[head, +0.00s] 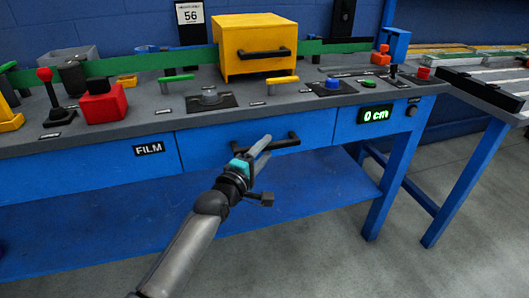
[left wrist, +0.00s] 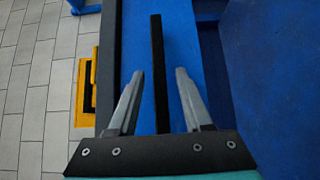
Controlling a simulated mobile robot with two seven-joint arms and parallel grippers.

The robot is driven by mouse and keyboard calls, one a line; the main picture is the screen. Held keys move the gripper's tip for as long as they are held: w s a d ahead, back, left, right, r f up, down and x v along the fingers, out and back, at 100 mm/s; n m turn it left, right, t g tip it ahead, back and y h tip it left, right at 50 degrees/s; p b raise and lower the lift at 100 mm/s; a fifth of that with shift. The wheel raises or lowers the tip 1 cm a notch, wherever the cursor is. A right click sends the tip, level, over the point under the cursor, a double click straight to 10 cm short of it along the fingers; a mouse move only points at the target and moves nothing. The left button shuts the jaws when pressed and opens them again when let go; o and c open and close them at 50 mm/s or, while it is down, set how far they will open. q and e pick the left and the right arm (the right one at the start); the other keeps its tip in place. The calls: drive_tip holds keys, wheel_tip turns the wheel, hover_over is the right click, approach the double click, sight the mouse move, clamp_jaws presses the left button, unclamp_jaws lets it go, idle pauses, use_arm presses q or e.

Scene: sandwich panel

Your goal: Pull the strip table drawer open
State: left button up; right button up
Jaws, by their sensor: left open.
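The drawer (head: 222,150) is a blue front under the grey tabletop, right of the FILM label, and looks flush with the table. Its black bar handle (head: 292,139) is partly hidden behind my left gripper (head: 266,147) in the head view. My left gripper is open in front of the drawer. In the left wrist view the handle (left wrist: 157,40) runs upright in the picture between the two spread fingers, with a gap visible on each side. I cannot tell whether the fingertips reach past the bar. My right gripper is not in view.
On the tabletop (head: 230,117) stand a yellow box (head: 245,60) with a black handle, a red box (head: 103,103), a red-knobbed lever (head: 46,80) and several buttons. A green display (head: 376,115) reads 0 cm. A blue lower shelf (head: 300,185) lies below the drawer.

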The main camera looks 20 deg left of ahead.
use_arm(q)
drive_tip(key=shift+w, duration=0.1)
idle(0.3)
clamp_jaws()
idle(1.3)
